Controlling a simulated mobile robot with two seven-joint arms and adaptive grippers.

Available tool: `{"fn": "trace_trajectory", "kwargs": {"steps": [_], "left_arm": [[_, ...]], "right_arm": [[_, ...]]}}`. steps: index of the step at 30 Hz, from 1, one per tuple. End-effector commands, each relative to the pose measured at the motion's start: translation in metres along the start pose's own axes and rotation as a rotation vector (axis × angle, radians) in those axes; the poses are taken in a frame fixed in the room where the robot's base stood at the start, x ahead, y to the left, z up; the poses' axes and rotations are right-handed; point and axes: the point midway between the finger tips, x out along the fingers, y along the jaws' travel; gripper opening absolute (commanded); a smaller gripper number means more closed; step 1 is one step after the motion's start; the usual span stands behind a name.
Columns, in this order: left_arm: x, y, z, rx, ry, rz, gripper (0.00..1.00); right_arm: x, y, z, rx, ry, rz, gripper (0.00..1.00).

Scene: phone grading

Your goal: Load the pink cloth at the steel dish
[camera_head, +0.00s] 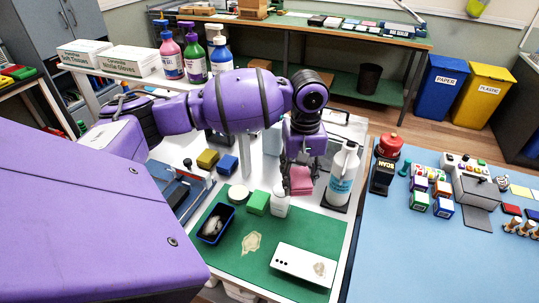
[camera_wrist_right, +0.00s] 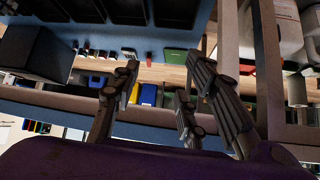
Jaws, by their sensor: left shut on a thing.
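My left gripper (camera_head: 302,164) points down over the white bench in the head view. It is shut on the pink cloth (camera_head: 301,183), a folded pink block hanging under its fingers. The cloth is left of a white spray bottle (camera_head: 342,174) and right of a small white bottle (camera_head: 280,203). A small round pale dish or pad (camera_head: 238,194) lies at the back edge of the green mat; I cannot tell whether it is the steel dish. My right gripper (camera_wrist_right: 165,82) is open and empty in the right wrist view, away from the bench top.
The green mat (camera_head: 221,258) bears a green sponge (camera_head: 258,203), a blue tray (camera_head: 216,237) and a white phone (camera_head: 304,264). Yellow and blue blocks stand behind. A blue table (camera_head: 405,262) with several small items is at the right.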

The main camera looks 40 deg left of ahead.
Motion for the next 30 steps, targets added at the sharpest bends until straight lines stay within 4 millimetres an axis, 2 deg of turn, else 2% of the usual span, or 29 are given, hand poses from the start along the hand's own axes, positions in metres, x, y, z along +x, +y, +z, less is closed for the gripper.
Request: {"fn": "trace_trajectory", "kwargs": {"steps": [1,3,7,18,24,30], "left_arm": [[-0.007,-0.008,-0.018,-0.101,0.010,0.007,0.24],[-0.003,-0.018,-0.035,-0.209,0.012,0.006,0.24],[0.004,-0.029,-0.052,-0.316,0.012,0.000,0.24],[0.035,-0.033,-0.053,-0.333,0.005,-0.013,0.24],[0.059,-0.034,-0.053,-0.332,0.004,-0.014,0.24],[0.070,-0.033,-0.054,-0.331,0.008,-0.009,0.24]], "right_arm": [[-0.003,-0.001,-0.013,0.001,0.019,-0.002,0.40],[-0.004,-0.003,-0.014,0.002,0.018,-0.004,0.40],[-0.005,-0.006,-0.006,0.001,0.000,-0.010,0.40],[-0.005,0.001,0.021,-0.009,-0.041,-0.003,0.40],[-0.003,0.007,0.030,-0.009,-0.047,0.009,0.40],[0.002,0.007,0.034,-0.007,-0.048,0.012,0.40]]}}
